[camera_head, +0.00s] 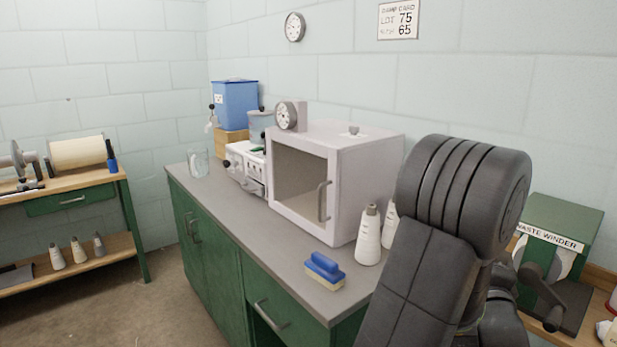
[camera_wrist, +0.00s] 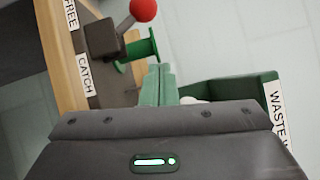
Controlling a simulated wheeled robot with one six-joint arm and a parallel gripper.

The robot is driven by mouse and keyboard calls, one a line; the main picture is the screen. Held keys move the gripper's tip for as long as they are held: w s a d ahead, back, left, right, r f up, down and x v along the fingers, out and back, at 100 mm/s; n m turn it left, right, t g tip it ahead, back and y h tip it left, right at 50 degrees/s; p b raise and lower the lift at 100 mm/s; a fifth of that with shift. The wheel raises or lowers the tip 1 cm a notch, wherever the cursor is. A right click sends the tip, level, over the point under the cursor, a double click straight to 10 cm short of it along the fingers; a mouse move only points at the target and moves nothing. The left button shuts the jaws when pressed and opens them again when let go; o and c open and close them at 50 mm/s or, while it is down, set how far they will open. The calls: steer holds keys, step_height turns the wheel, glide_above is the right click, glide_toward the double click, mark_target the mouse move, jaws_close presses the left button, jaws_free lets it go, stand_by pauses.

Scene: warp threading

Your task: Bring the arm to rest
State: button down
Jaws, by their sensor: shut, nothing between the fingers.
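My arm (camera_head: 440,240) rises dark grey at the right of the head view, its thick joint up in front of the wall. It hides part of the counter's right end and a white cone behind it. My gripper (camera_wrist: 159,68) shows only in the wrist view, as two pale green fingers side by side. They are shut with nothing between them. Beyond the fingers, the wrist view shows a red-knobbed lever (camera_wrist: 142,11) on a dark block, with FREE and CATCH labels on the wood beside it.
A green waste winder (camera_head: 560,225) with a crank stands at the right; part of a green labelled box (camera_wrist: 235,88) shows in the wrist view. The grey counter (camera_head: 235,232) holds a white cabinet (camera_head: 350,165), a blue brush (camera_head: 325,270) and white cones (camera_head: 368,238). A bench (camera_head: 75,190) stands left.

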steer(key=shift+s+d+f+m+t+b, duration=0.15)
steer(key=shift+f+m+t+b, duration=0.2)
steer(key=shift+f+m, duration=0.2)
steer(key=s, duration=0.1)
steer(key=s+d, duration=0.1)
steer(key=s, duration=0.1)
steer(key=shift+s+d+f, duration=0.1)
steer(key=shift+d+f, duration=0.15)
steer(key=shift+d, duration=0.1)
steer(key=v, duration=0.7)
steer(key=shift+s, duration=0.25)
steer(key=shift+a, duration=0.1)
